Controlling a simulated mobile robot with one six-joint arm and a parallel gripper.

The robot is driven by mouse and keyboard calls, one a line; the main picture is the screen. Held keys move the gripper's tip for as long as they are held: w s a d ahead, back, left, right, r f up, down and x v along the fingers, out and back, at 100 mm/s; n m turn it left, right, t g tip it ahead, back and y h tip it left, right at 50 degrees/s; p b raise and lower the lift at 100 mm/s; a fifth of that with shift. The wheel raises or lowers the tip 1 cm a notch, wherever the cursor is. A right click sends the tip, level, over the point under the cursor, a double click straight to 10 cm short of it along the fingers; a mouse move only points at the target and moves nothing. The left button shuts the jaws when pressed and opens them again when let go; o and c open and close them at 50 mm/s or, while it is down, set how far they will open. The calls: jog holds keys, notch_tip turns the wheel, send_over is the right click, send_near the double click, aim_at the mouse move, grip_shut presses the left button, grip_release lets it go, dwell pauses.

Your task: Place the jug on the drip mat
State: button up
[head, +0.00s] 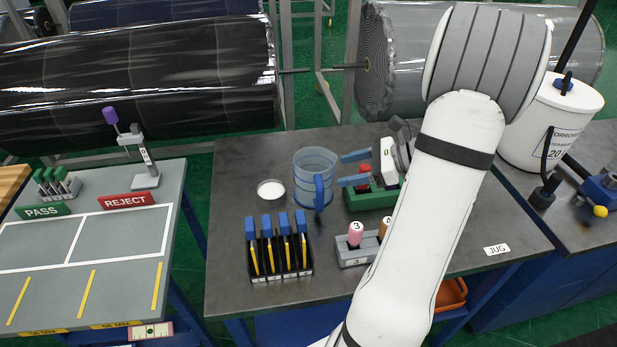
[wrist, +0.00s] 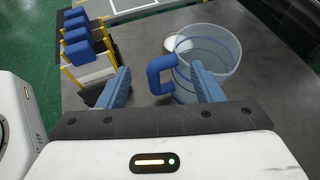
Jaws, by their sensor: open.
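The jug (head: 313,165) is a clear bluish vessel with a blue handle, upright on the grey table. In the wrist view the jug (wrist: 222,45) is at the upper right, its handle toward me. My gripper (head: 354,168) is open and to the right of the jug in the head view. In the wrist view the handle shows between the fingertips of my gripper (wrist: 161,84); I cannot tell whether they touch it. A flat white disc (head: 271,188), which looks like the drip mat, lies bare just left of the jug. It shows beyond the jug in the wrist view (wrist: 178,43).
A black rack (head: 282,275) with several blue-topped, yellow-edged items stands in front of the disc. A green holder (head: 372,198) and a grey holder (head: 354,252) sit near my arm. A "JUG" label (head: 497,249) lies on the clear right part of the table.

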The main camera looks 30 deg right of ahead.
aim_at(315, 183)
jog(key=w+a+f+m+t+p, duration=0.1)
jog(key=w+a+f+p, duration=0.2)
jog(key=w+a+f, duration=0.2)
jog(key=shift+w+a+f, duration=0.15)
jog(key=shift+w+a, duration=0.75)
jog(key=shift+c, duration=0.3)
jog(key=shift+s, duration=0.1)
grip_shut()
jog(key=shift+f, duration=0.1)
